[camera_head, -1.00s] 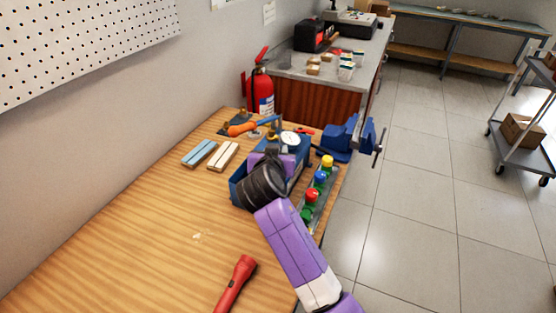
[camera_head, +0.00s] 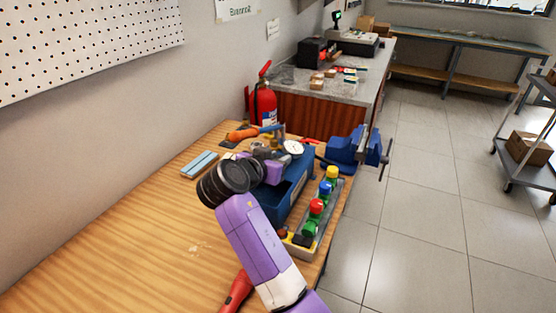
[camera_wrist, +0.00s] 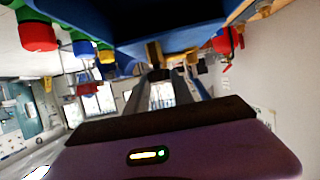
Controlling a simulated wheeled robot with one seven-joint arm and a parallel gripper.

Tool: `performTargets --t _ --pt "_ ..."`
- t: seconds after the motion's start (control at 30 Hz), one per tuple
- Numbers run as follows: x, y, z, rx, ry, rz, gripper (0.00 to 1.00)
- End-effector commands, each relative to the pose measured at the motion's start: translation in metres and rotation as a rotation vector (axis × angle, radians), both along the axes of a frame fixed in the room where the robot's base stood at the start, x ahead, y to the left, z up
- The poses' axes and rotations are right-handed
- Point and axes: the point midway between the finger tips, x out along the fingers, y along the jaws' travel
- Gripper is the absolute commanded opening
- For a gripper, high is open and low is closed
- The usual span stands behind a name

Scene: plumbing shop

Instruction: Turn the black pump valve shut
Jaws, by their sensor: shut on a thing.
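The blue pump (camera_head: 290,193) stands on the wooden bench, with a round white gauge (camera_head: 293,147) at its far end. In the wrist view its blue body (camera_wrist: 180,38) fills the top, with a brass fitting (camera_wrist: 153,55) below it. My gripper (camera_wrist: 162,82) has its fingers shut on a small dark part beside that fitting, which looks like the black pump valve (camera_wrist: 160,74). The valve's turn angle cannot be read. In the head view my purple hand and black wrist lie at the pump's left side and hide the fingertips.
A tray (camera_head: 309,245) of valves with yellow, blue and red caps stands close to the pump's right. Behind are a blue vise (camera_head: 352,150), an orange-handled tool (camera_head: 243,134) and a red extinguisher (camera_head: 264,106). A red flashlight (camera_head: 236,293) lies near my arm.

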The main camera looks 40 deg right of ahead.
Motion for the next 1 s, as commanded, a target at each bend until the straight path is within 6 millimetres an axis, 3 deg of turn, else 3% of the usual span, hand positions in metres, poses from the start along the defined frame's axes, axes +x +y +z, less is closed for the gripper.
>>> performTargets --t 0.1,0.13,0.17,0.57,1.0 --pt "0.000 0.001 -0.003 0.005 0.005 0.001 0.00" --pt "0.000 0.001 -0.003 0.005 0.005 0.001 0.33" --pt "0.000 0.001 -0.003 0.005 0.005 0.001 0.37" --pt "-0.001 0.006 0.001 0.001 0.000 0.002 0.37" --pt "-0.021 0.061 0.024 0.002 0.003 0.003 0.37"
